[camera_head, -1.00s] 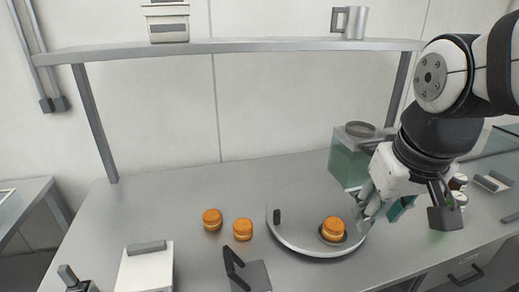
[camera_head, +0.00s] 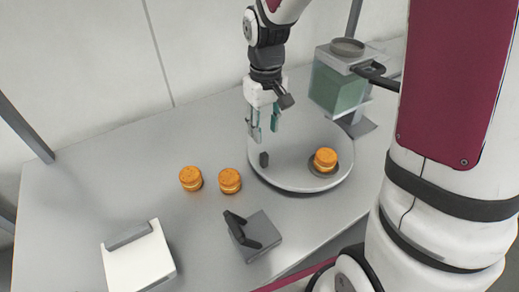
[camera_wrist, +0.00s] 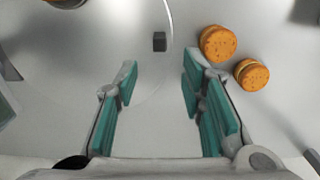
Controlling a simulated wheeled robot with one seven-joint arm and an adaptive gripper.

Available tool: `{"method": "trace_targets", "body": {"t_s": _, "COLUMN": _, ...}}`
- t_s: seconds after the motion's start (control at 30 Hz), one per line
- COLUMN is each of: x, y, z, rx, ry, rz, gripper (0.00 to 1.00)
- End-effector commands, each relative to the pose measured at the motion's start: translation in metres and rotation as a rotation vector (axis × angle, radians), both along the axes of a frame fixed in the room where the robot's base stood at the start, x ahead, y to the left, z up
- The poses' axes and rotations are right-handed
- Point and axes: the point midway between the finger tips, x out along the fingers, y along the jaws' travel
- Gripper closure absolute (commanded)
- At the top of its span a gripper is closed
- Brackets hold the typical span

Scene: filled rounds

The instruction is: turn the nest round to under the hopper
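A round grey turntable (camera_head: 295,172) lies on the bench. Its dark nest (camera_head: 313,170) is at the disc's right side and holds an orange filled round (camera_head: 325,160). A small dark peg (camera_head: 264,159) stands near the disc's left rim; it also shows in the wrist view (camera_wrist: 159,41). The hopper (camera_head: 341,85), a greenish clear box with a round top opening, stands behind and right of the nest. My gripper (camera_head: 262,127) is open and empty above the disc's left back edge. In the wrist view the peg lies ahead of the gap between my fingers (camera_wrist: 160,80), apart from them.
Two orange rounds (camera_head: 191,178) (camera_head: 230,181) sit on the bench left of the turntable. A grey block with a black lever (camera_head: 254,235) and a white box with a grey bar (camera_head: 138,260) stand at the front. The back left of the bench is clear.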

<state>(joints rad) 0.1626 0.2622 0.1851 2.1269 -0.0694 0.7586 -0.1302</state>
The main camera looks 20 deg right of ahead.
Motion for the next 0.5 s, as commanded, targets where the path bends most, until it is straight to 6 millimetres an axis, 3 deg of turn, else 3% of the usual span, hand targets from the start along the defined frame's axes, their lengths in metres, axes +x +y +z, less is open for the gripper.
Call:
{"method": "trace_targets", "body": {"t_s": 0.3, "x": -0.001, "y": 0.001, "z": -0.064, "rx": 0.000, "ry": 0.004, "rz": 0.000, "gripper": 0.63}}
{"method": "trace_targets", "body": {"t_s": 0.5, "x": -0.001, "y": 0.000, "z": -0.094, "rx": 0.000, "ry": 0.003, "rz": -0.001, "gripper": 0.63}}
